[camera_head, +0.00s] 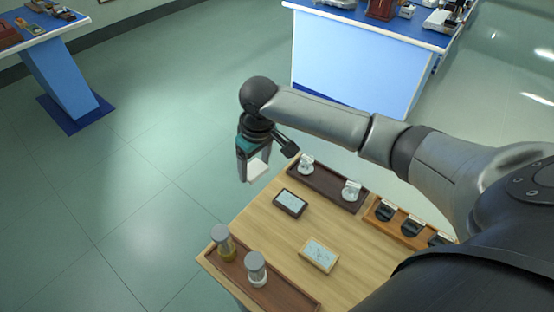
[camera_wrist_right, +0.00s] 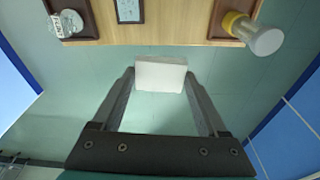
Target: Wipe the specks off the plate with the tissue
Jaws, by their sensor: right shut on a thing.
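My right gripper (camera_head: 255,176) is shut on a white tissue (camera_head: 258,169), held past the left edge of the wooden table, above the floor. In the right wrist view the tissue (camera_wrist_right: 160,75) sits between the two fingertips. A small plate with a dark frame (camera_head: 290,203) lies on the table, to the right of and below the gripper in the picture; part of it shows in the wrist view (camera_wrist_right: 129,11). A second plate with a light wooden frame (camera_head: 319,255) lies nearer, with small marks on its pale face. My left gripper is out of view.
The wooden table (camera_head: 262,225) carries a dark tray (camera_head: 325,188) with two glass pieces, a brown tray (camera_head: 283,291) with two capped jars (camera_head: 223,243), and a rack (camera_head: 384,226) of black items. Blue benches (camera_head: 355,65) stand behind. Bare wood surrounds the plates.

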